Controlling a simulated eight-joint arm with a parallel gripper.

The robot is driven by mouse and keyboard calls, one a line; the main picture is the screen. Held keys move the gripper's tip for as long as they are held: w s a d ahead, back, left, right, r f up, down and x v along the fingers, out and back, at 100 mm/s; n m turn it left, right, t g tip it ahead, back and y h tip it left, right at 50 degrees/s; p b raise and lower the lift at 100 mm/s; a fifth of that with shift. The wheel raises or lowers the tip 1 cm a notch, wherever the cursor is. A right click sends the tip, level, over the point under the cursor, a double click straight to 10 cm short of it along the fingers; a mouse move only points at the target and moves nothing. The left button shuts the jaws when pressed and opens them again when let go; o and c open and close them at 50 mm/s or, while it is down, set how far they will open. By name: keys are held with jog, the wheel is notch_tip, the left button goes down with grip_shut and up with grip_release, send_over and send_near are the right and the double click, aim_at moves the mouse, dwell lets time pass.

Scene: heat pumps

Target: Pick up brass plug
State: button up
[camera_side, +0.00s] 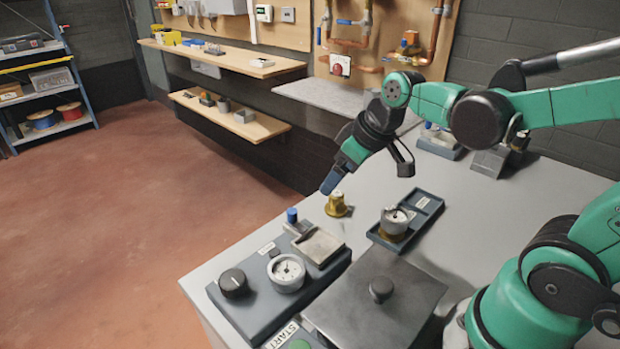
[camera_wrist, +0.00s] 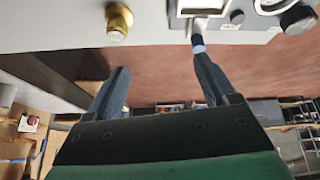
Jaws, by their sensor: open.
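The brass plug (camera_side: 337,205) stands upright on the grey bench top, just right of the control panel. In the wrist view it shows as a gold knobbed piece (camera_wrist: 119,22) near the top edge, left of centre. My gripper (camera_side: 331,183) is close above the plug in the side view, slanting down to the left. In the wrist view my gripper (camera_wrist: 161,68) has its two fingers well apart with nothing between them. The plug lies beyond the tip of the left finger, apart from it.
A control panel (camera_side: 242,303) with a gauge, a black knob and a blue-topped post (camera_side: 292,215) sits left of the plug. A grey lidded box (camera_side: 350,300) stands in front.

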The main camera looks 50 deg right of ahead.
aim_at(338, 194)
jog(key=w+d+f+n, duration=0.1)
jog(key=d+f, duration=0.1)
jog(key=w+d+f+n+g+y, duration=0.1)
jog(key=d+f, duration=0.1)
jog(key=w+d+f+n, duration=0.1)
jog(key=d+f, duration=0.1)
jog(key=d, duration=0.1)
jog(key=shift+w+f+n+y, duration=0.25)
jog(key=shift+w+n+y, duration=0.15)
jog(key=shift+x, duration=2.85)
jog(key=shift+s+d, duration=0.1)
jog(key=shift+d, duration=0.05)
grip_shut()
